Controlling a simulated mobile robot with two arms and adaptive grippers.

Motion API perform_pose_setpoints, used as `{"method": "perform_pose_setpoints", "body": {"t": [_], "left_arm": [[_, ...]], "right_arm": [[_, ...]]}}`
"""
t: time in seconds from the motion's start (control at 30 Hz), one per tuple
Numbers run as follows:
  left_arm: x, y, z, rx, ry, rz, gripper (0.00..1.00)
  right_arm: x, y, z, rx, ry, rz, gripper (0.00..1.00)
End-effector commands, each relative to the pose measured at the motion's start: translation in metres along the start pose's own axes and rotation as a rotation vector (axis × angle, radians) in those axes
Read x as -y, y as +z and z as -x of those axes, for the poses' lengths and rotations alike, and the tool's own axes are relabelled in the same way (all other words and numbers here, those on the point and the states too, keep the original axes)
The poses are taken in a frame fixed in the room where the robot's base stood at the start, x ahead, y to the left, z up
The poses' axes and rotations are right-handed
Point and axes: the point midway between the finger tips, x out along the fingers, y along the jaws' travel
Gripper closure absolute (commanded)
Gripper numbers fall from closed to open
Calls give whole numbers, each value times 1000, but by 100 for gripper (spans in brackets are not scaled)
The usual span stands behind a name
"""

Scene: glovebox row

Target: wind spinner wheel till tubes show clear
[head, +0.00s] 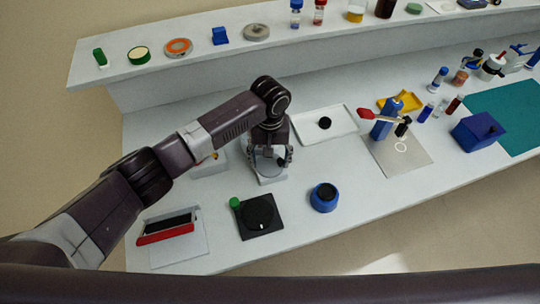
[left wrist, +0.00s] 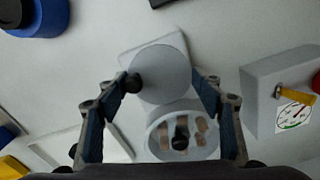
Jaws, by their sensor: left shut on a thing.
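In the left wrist view a pale grey disc, the spinner wheel (left wrist: 163,75), lies between my left gripper's fingertips (left wrist: 166,82). A dark knob (left wrist: 133,83) sits at its left edge, by the left fingertip. Below it is a round white rotor (left wrist: 151,128) holding several brownish tubes (left wrist: 200,125) around a dark hub. The tubes look brownish, not clear; fine detail is too small to tell. In the head view my left gripper (head: 269,158) points down over the spinner's light base (head: 272,180) and partly hides it. My right gripper is not in view.
A black square unit with a green knob (head: 260,217) and a blue round pot (head: 324,197) stand in front. A white tray (head: 338,132) lies behind to the right. A red-fronted device (head: 165,230) is at the front left. A white gauge box (left wrist: 268,88) stands beside the spinner.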

Motion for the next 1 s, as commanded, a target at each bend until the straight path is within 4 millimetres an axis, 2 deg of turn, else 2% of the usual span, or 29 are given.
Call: {"method": "perform_pose_setpoints", "body": {"t": [0.1,0.5,1.0], "left_arm": [[0,1,2,3,0,-106,63],[0,0,1,2,0,-396,63],[0,0,0,-1,0,-512,63]], "right_arm": [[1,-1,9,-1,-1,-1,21],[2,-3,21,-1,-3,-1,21],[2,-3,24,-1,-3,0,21]]}}
